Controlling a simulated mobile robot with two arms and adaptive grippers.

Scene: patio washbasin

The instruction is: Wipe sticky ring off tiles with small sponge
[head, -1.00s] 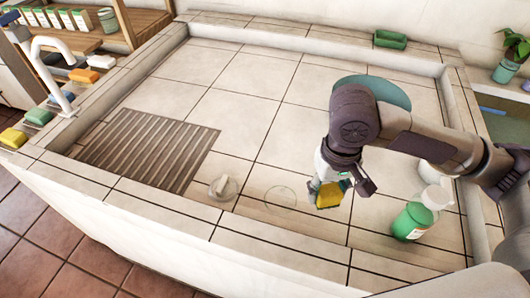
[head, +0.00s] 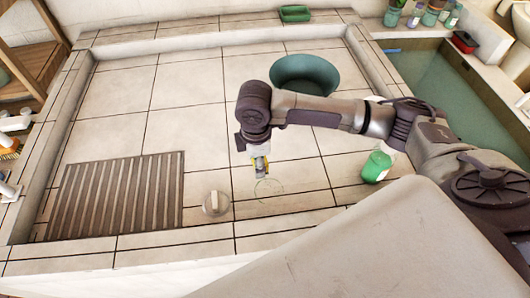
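The sticky ring (head: 269,189) is a faint round outline on the pale tiles (head: 205,145), right of a round grey stopper-like object. My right gripper (head: 259,163) comes in from the right and points down just behind the ring. It is shut on a small yellow sponge (head: 261,168), which is partly hidden by the fingers. The sponge is close to the tiles at the ring's far edge; I cannot tell whether it touches them. My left gripper is not in view.
The stopper-like object (head: 215,203) sits beside a ribbed drain grate (head: 118,195). A green bottle (head: 376,166) stands right of the ring. A teal basin (head: 300,68) is behind my arm. A raised tiled rim borders the surface. Tiles left of the gripper are clear.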

